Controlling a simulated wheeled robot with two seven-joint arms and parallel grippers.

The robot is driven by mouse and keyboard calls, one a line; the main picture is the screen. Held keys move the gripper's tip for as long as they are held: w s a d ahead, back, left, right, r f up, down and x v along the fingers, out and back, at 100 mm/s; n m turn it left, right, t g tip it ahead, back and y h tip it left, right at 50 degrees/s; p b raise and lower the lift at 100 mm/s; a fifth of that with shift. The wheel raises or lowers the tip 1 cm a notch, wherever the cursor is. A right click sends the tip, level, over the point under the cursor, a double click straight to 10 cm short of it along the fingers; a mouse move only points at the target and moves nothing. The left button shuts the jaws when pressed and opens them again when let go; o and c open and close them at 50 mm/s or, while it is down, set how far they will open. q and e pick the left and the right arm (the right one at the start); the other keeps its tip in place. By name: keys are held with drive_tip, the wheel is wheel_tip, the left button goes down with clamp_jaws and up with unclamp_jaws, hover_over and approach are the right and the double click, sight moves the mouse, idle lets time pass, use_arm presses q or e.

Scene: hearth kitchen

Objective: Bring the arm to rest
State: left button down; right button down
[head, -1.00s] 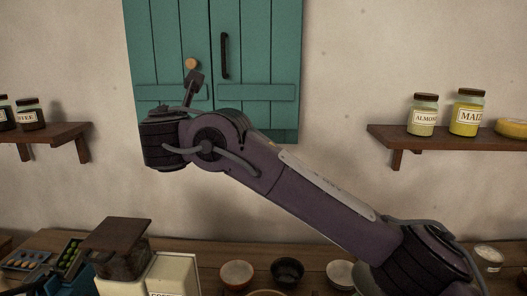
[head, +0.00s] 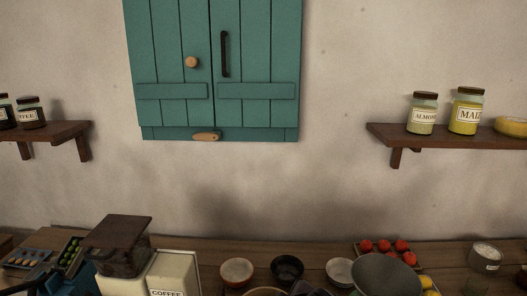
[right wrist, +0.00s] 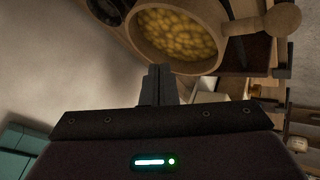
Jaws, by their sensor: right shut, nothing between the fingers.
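My right arm no longer crosses the head view; a dark piece low at the centre bottom edge may be part of it. In the right wrist view my right gripper (right wrist: 157,84) shows its dark fingers shut together, with nothing between them. Its fingertips appear near the rim of a round vessel full of yellow pieces (right wrist: 178,33); I cannot tell how far apart they are. My left gripper is not in view.
The teal cupboard (head: 212,65) hangs closed on the wall, with a wooden latch (head: 206,137) below. Shelves with jars flank it (head: 447,137). The counter holds a coffee canister (head: 173,277), bowls (head: 237,272), a grey pan-like dish (head: 385,275) and red tomatoes (head: 383,246).

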drive_tip(key=s+d+f+m+g+h, duration=0.1)
drive_tip(key=s+d+f+m, duration=0.2)
drive_tip(key=s+d, duration=0.25)
drive_tip(key=s+d+f+m+g+h, duration=0.1)
drive_tip(key=s+d+f+m+g, duration=0.15)
drive_tip(key=s+d+m, duration=0.35)
drive_tip(key=s+d+f+m+g, duration=0.1)
drive_tip(key=s+d+f, duration=0.3)
drive_tip(key=s, duration=0.4)
wheel_tip(320, 180, down, 34)
drive_tip(key=g+b, duration=0.1)
drive_tip(key=b, duration=0.4)
drive_tip(key=s+d+f+b, duration=0.1)
drive_tip(key=s+f+b, duration=0.1)
drive_tip(key=s+f, duration=0.8)
drive_tip(key=s+d+f+g+b, duration=0.1)
drive_tip(key=s+d+f+b, duration=0.1)
drive_tip(key=s+f, duration=0.9)
wheel_tip(320, 180, down, 3)
drive_tip(key=shift+d+f+h+b, duration=0.2)
drive_tip(key=shift+h+b, duration=0.1)
drive_tip(key=shift+b, duration=0.2)
drive_tip(key=c, duration=2.1)
unclamp_jaws()
